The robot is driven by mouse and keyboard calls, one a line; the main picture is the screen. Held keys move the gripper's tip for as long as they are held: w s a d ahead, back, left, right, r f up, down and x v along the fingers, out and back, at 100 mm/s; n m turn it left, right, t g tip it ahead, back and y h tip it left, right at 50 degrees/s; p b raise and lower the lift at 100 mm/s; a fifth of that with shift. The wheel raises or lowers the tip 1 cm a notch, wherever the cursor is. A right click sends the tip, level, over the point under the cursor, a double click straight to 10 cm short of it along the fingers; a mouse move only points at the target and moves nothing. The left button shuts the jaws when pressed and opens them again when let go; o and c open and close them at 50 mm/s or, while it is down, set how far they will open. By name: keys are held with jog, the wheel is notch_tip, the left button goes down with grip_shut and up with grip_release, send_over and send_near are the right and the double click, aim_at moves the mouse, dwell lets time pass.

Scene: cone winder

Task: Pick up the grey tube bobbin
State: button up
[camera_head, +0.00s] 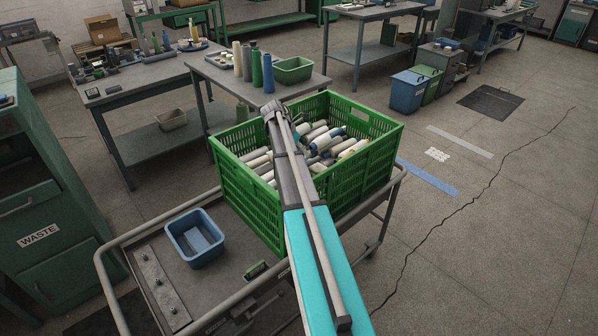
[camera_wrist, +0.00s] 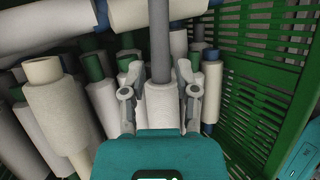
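A bobbin with a bare grey tube (camera_wrist: 160,45) and white yarn (camera_wrist: 162,108) is in the middle of the wrist view. My gripper (camera_wrist: 158,75) has one finger on each side of it, with gaps visible between the fingertips and the grey tube. The fingers look open around the bobbin, and whether they touch its yarn I cannot tell. The bobbin's lower end is hidden by my gripper's body. In the head view my gripper (camera_head: 273,110) is at the far side of the green crate (camera_head: 250,205), and the bobbin cannot be made out there.
Several white bobbins with green, blue and tan tubes (camera_wrist: 45,70) crowd the left. Another white bobbin (camera_wrist: 212,85) stands close on the right, near the crate's slatted wall (camera_wrist: 275,75). A white bobbin lies across the top (camera_wrist: 185,8). A blue bin (camera_head: 195,238) sits left of the crate.

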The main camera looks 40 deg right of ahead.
aim_at(308, 162)
jog(key=shift+f, duration=0.1)
dwell(0.3)
jog(key=b+x, duration=0.3)
jog(key=shift+a+f, duration=0.1)
jog(key=shift+a, duration=0.05)
jog(key=shift+b+x, duration=0.8)
jog(key=shift+x, duration=0.2)
grip_shut()
